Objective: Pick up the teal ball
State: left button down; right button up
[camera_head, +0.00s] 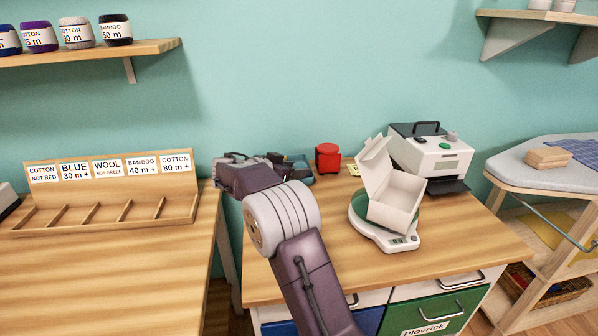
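My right arm rises from the bottom centre, and its wrist and gripper (278,160) are over the back left of the right-hand wooden table (450,250). A small dark teal thing (300,170), possibly the teal ball, shows at the gripper's right end. The gripper and wrist hide much of it, so its shape and whether the fingers touch it are unclear. I cannot tell whether the fingers are open or shut. My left gripper is not in view.
A red canister (327,158) stands just right of the gripper. An open white box (396,196) sits tilted on a white scale (384,236), with a label printer (432,152) behind. A wooden sorting rack (110,222) stands on the left table (90,280).

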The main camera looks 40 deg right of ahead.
jog(key=shift+f, duration=0.1)
jog(key=shift+c, duration=1.2)
